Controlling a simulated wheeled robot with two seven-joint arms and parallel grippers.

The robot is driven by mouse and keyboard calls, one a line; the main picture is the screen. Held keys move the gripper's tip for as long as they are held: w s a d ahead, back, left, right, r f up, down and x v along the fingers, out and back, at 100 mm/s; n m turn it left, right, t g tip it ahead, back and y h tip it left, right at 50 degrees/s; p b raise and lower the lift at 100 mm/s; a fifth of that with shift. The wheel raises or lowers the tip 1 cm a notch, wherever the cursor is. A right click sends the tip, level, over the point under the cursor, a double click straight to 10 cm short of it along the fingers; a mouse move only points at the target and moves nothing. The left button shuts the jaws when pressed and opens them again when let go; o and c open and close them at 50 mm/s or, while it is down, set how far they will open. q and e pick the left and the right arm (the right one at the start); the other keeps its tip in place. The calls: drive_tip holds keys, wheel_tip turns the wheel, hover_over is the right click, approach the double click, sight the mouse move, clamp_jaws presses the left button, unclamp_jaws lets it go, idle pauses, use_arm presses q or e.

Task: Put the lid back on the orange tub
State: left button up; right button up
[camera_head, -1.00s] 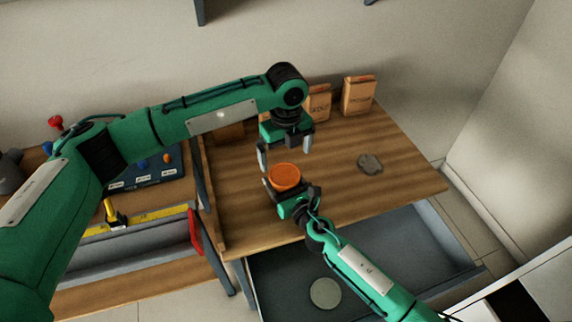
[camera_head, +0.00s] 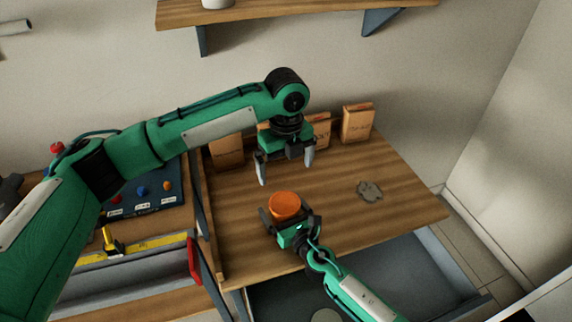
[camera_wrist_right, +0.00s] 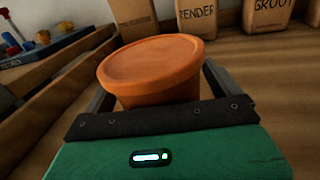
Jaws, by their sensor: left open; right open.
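The orange tub (camera_head: 285,211) stands upright on the wooden table. In the right wrist view, a wide orange lid (camera_wrist_right: 150,62) sits on top of the tub (camera_wrist_right: 160,93), looking level, though I cannot tell whether it is fully seated. My right gripper (camera_head: 291,217) is low on the table, its open fingers on either side of the tub; whether they touch it is unclear. My left gripper (camera_head: 286,170) is open and empty above and behind the tub, clear of the lid.
Paper bags (camera_head: 356,123) stand along the table's back edge. A grey flat piece (camera_head: 370,191) lies on the right of the table. A panel with coloured knobs (camera_head: 143,193) and a yellow level (camera_head: 150,243) are at left. An open drawer (camera_head: 400,275) is below the front edge.

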drive_tip(key=b+v, duration=0.1)
drive_tip(key=v, duration=1.1)
drive_tip(key=shift+s+d, duration=0.15)
drive_tip(key=shift+s, duration=0.2)
drive_tip(key=shift+s+d+b, duration=0.25)
drive_tip(key=shift+s+b, duration=0.05)
drive_tip(key=shift+s, duration=0.2)
drive_tip(key=shift+r, duration=0.1)
